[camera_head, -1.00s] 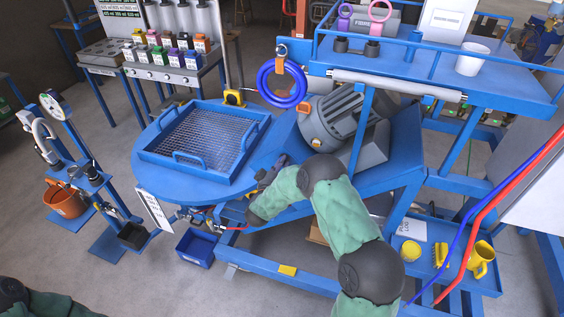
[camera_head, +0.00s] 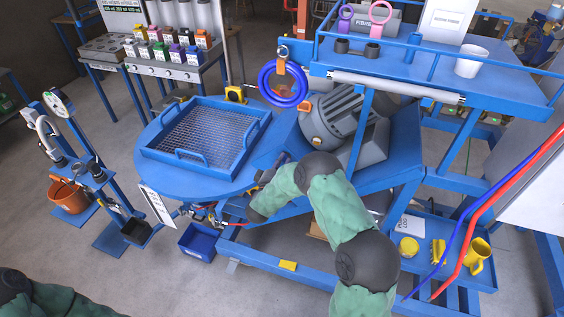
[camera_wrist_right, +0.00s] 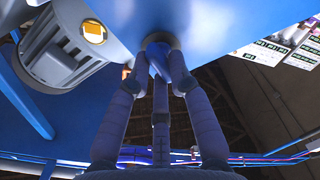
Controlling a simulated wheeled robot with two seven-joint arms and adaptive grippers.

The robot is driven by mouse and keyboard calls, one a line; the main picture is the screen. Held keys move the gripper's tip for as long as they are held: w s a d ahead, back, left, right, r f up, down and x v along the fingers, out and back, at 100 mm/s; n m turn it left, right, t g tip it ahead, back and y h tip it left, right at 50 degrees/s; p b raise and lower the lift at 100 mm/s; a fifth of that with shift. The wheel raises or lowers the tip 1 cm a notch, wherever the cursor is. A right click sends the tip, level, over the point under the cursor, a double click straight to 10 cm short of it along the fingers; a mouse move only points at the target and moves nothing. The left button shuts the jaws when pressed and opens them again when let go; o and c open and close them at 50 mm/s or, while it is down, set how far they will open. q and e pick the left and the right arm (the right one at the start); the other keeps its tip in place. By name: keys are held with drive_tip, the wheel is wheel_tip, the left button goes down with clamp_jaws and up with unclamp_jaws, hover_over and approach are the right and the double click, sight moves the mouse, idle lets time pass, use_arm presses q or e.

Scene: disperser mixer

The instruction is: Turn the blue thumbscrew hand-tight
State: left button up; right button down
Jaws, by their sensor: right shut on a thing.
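In the right wrist view, the blue thumbscrew (camera_wrist_right: 172,66) sits at a round grey collar (camera_wrist_right: 160,41) under the blue machine body. Its blue shape is partly hidden by my fingers. My right gripper (camera_wrist_right: 160,82) is closed around it, with a finger on each side and one in the middle. In the head view, the right arm reaches under the edge of the round blue table, and its forearm hides the thumbscrew and most of the gripper. My left gripper is out of view; only part of its green arm shows at the bottom left.
A grey motor (camera_head: 338,118) stands above my right arm. A blue tray with mesh (camera_head: 205,152) lies on the round table (camera_head: 160,178). A blue bin (camera_head: 200,240) is on the floor at left. Red and blue hoses (camera_head: 490,215) hang at right.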

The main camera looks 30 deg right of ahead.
drive_tip(key=c, duration=1.1)
unclamp_jaws()
drive_tip(key=shift+c, duration=0.2)
drive_tip(key=v, duration=1.2)
drive_tip(key=s+a+f+g+y, duration=0.25)
drive_tip(key=a+f+y, duration=0.35)
drive_tip(key=f, duration=0.4)
drive_tip(key=s+a+f+g+y, duration=0.1)
drive_tip(key=s+a+f+y, duration=0.4)
drive_tip(key=f, duration=0.5)
drive_tip(key=s+a+f+m+g+y, duration=0.1)
drive_tip(key=s+a+f+g+y, duration=0.1)
drive_tip(key=s, duration=0.7)
drive_tip(key=s+a+f+g+y+b, duration=0.1)
drive_tip(key=s+a+g+y, duration=0.3)
drive_tip(key=s, duration=0.6)
drive_tip(key=a+f+g, duration=0.1)
drive_tip(key=a+g, duration=0.1)
drive_tip(key=shift+a+f+m+y, duration=0.25)
drive_tip(key=shift+f+m+y, duration=0.05)
drive_tip(key=shift+f+m, duration=0.1)
